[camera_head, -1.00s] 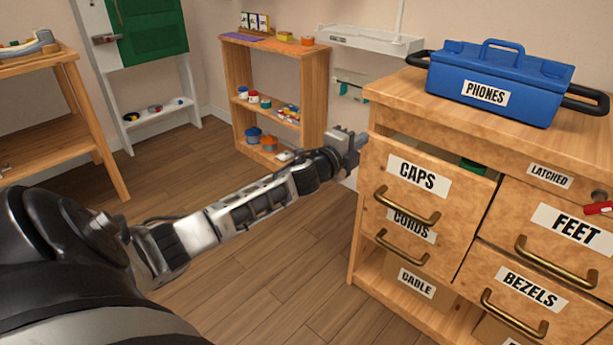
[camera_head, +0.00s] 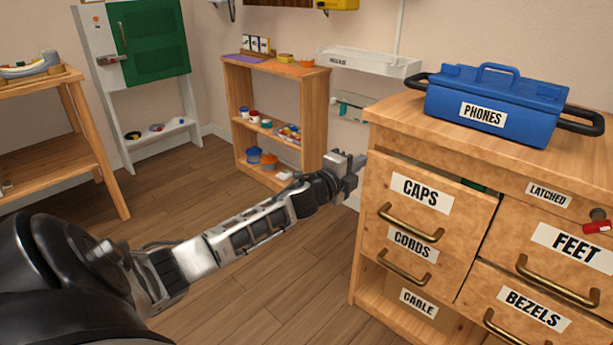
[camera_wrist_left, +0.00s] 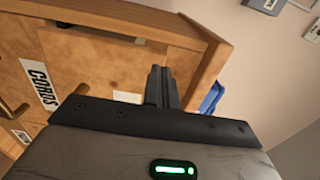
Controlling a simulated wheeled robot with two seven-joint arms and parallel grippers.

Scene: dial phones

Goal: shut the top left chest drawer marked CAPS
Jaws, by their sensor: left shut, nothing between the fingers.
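The CAPS drawer (camera_head: 388,215) is the top left drawer of the wooden chest. It stands partly out, with a dark gap above its front. Its brass handle (camera_head: 410,224) sits below the CAPS label. My left gripper (camera_head: 350,170) is shut and empty, close to the upper left edge of the drawer front. I cannot tell whether it touches the drawer. In the left wrist view the shut fingers (camera_wrist_left: 162,87) point toward the chest's wood. The CORDS label (camera_wrist_left: 38,82) shows at the left there. My right gripper is out of view.
Below are the CORDS drawer (camera_head: 400,265) and a CABLE compartment; FEET and BEZELS drawers lie to the right. A blue PHONES box (camera_head: 500,95) stands on the chest. A low shelf (camera_head: 285,75) stands behind my left gripper. The floor left of the chest is clear.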

